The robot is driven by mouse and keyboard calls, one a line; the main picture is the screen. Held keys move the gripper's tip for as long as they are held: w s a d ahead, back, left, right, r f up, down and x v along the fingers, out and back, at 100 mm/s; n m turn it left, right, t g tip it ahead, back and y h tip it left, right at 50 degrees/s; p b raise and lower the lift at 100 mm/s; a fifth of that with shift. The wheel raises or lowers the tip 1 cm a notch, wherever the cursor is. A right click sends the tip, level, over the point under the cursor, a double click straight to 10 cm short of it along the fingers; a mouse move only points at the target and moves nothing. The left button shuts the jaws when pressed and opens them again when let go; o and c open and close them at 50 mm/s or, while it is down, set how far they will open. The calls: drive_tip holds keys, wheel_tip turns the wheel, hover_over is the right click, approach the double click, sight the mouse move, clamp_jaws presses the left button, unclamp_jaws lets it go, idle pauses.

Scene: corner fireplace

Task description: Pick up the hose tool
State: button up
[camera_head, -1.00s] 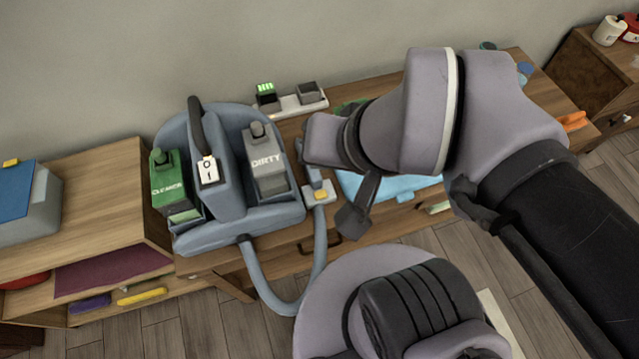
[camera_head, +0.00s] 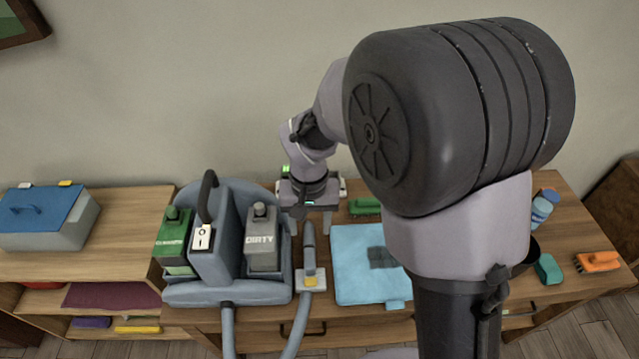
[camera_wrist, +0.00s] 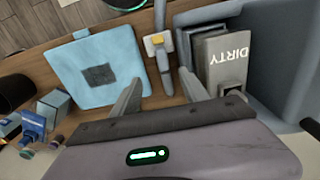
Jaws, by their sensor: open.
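The hose tool (camera_head: 309,240) is a slim grey nozzle on the end of the grey hose (camera_head: 299,325). It rests in a small white holder with a yellow part (camera_head: 311,282), just right of the blue-grey cleaning machine (camera_head: 226,292). The tool also shows in the wrist view (camera_wrist: 166,78), between my finger tips. My gripper (camera_head: 310,224) points down near the far end of the tool. Its two fingers (camera_wrist: 160,82) are open, one on each side of the tool, with visible gaps. The height of the tips above it is hard to tell.
The machine's grey DIRTY tank (camera_head: 263,240) stands close to the left of the tool. A light blue cloth (camera_head: 358,252) with a dark patch lies to the right. A green brush (camera_head: 364,207) and small white stand lie behind. An orange brush (camera_head: 598,262) lies far right.

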drive_tip(key=b, duration=0.5)
approach(310, 264)
wheel_tip(310, 264, down, 5)
drive_tip(key=shift+w+f, duration=0.2)
wheel_tip(310, 264, down, 5)
drive_tip(key=b, duration=0.2)
drive_tip(key=shift+s+f+b, duration=0.1)
drive_tip(key=shift+f+b, duration=0.05)
drive_tip(key=shift+b, duration=0.2)
drive_tip(key=shift+c, duration=1.1)
clamp_jaws()
